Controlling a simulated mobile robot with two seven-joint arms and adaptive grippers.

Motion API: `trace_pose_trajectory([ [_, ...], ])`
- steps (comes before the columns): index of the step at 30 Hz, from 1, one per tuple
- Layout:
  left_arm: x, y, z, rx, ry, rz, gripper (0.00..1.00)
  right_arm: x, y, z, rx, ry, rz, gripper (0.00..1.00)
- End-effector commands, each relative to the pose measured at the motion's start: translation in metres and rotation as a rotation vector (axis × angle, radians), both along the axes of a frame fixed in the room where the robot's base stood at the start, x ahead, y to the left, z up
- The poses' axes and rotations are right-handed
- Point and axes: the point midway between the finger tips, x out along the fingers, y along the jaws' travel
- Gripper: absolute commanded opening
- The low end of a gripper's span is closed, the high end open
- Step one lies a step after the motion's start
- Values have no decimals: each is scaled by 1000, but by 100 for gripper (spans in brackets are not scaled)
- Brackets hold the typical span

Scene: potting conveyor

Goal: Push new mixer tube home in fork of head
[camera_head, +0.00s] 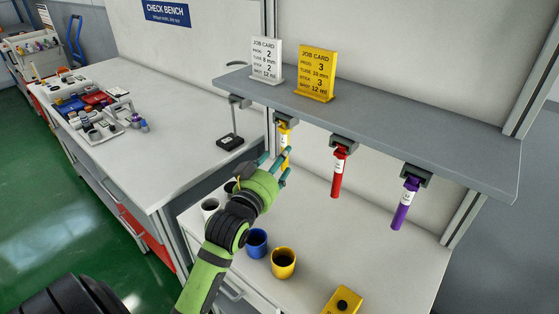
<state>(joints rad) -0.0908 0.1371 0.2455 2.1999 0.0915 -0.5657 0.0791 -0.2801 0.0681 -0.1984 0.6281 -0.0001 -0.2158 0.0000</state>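A yellow mixer tube (284,136) with a white label hangs upright at the leftmost head under the grey shelf. My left gripper (276,164), on the green arm, has its teal fingers at the lower part of this tube. The fingers partly hide the tube, and I cannot tell whether they grip it. A red tube (337,178) hangs in the middle head (343,146). A purple tube (404,205) hangs, slightly tilted, in the right head (415,172). How deep the yellow tube sits in its fork is too small to tell. My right gripper is not in view.
A white job card (265,62) and a yellow job card (316,72) stand on the shelf (440,130). Below are a white cup (209,207), blue cup (257,243), yellow cup (284,262) and yellow button box (343,302). The check bench (170,150) is at left.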

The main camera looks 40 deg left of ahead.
Motion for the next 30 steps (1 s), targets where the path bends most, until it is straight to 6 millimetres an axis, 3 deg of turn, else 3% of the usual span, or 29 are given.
trace_pose_trajectory([
  [3, 19, 3, 3, 0, 0, -1, 59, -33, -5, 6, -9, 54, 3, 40],
  [7, 37, 6, 3, 1, 0, -1, 59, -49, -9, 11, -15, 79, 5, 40],
  [11, 48, 9, 2, 2, 1, -1, 59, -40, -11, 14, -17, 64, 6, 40],
  [17, 54, 9, 0, 3, 2, -1, 59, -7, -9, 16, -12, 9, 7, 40],
  [22, 53, 9, 0, 2, 2, -1, 59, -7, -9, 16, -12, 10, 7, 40],
  [26, 53, 9, 0, 2, 2, -1, 7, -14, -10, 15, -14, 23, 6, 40],
  [27, 53, 9, 0, 2, 2, -1, 0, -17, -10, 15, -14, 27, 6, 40],
  [30, 53, 9, 0, 2, 2, -1, 0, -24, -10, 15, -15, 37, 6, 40],
])
